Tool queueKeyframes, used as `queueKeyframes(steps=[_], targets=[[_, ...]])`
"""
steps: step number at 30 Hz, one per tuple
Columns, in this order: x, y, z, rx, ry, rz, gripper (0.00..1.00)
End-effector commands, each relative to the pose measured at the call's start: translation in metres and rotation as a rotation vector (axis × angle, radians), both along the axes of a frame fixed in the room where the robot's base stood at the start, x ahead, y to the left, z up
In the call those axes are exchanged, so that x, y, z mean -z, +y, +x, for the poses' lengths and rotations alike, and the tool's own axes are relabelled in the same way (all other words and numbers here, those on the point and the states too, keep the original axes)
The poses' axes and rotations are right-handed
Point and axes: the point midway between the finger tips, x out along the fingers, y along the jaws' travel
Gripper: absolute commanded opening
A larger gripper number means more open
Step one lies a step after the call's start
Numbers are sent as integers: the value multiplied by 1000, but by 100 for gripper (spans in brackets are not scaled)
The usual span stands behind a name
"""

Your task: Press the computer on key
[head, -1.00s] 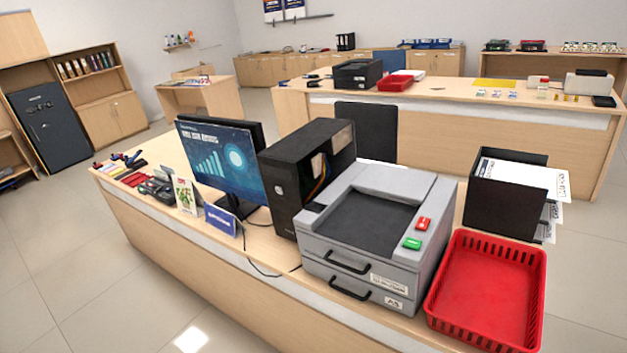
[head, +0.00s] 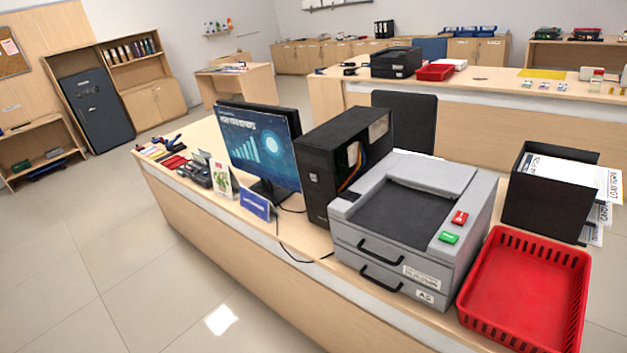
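A black computer tower (head: 318,182) stands upright on the near wooden counter (head: 215,225), between a monitor and a grey printer. Its narrow front faces me, with a small light mark (head: 313,178) on it. I cannot tell whether that mark is the on key. The monitor (head: 258,145) is lit with a blue chart picture. My gripper is not in view.
The grey printer (head: 410,215) has a red and a green button on top. A red basket (head: 525,290) and a black paper tray (head: 545,205) stand at the right. A blue sign (head: 255,202) stands before the monitor. The tiled floor at the left (head: 90,250) is clear.

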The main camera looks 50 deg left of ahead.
Motion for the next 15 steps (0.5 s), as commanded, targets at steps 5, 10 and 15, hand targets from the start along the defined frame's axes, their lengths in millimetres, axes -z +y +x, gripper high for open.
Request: queueKeyframes(steps=[5,10,15], targets=[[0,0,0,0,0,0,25],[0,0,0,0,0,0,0],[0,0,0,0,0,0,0]])
